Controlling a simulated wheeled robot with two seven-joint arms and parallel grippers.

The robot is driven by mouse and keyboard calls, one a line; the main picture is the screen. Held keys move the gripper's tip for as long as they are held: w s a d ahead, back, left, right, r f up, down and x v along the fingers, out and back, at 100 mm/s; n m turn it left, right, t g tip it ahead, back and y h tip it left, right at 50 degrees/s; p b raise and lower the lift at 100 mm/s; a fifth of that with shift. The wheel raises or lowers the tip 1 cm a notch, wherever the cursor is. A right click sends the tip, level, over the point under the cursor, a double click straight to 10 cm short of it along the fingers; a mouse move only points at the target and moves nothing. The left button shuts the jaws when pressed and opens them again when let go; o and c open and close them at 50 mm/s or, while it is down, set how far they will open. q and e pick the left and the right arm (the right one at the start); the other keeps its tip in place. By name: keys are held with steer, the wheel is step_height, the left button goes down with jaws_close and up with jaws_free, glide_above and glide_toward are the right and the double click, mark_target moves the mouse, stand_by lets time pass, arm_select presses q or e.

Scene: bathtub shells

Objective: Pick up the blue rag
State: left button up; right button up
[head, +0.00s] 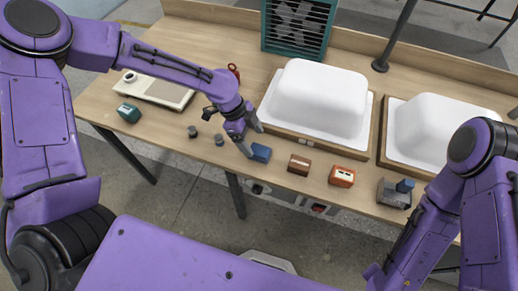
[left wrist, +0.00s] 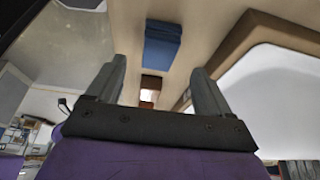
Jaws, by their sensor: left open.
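The blue rag (head: 261,153) is a small, folded, block-like blue piece near the front edge of the wooden table. In the left wrist view the blue rag (left wrist: 162,45) appears just beyond the fingertips, between their lines. My left gripper (head: 252,137) is open and empty, with its fingers close to the rag in the head view; I cannot tell whether they touch it. The open fingers of the left gripper (left wrist: 158,68) stand wide apart in the wrist view. My right arm is at the right, but its gripper is out of view.
White tub shells (head: 320,97) on wooden-rimmed bases stand behind the rag. A brown block (head: 299,165), an orange block (head: 341,177) and a grey block (head: 393,194) line the front edge to the right. Small dark cylinders (head: 192,131) and a teal block (head: 128,113) lie left.

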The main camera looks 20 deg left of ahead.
mark_target(260, 150)
arm_select(q)
steer(key=p+x, duration=0.1)
steer(key=x, duration=0.4)
steer(key=shift+d+f+p, duration=0.2)
steer(key=shift+p, duration=0.15)
steer(key=shift+s+d+f, duration=0.1)
steer(key=shift+f, duration=0.25)
steer(key=c, duration=1)
steer(key=shift+c, duration=0.2)
step_height(260, 150, up, 3)
steer(key=shift+r, duration=0.1)
steer(key=s+d+r+b, duration=0.3)
steer(key=s+d+r, duration=0.3)
steer(key=s+r, duration=0.4)
steer(key=s, duration=0.2)
steer(key=shift+s, duration=0.35)
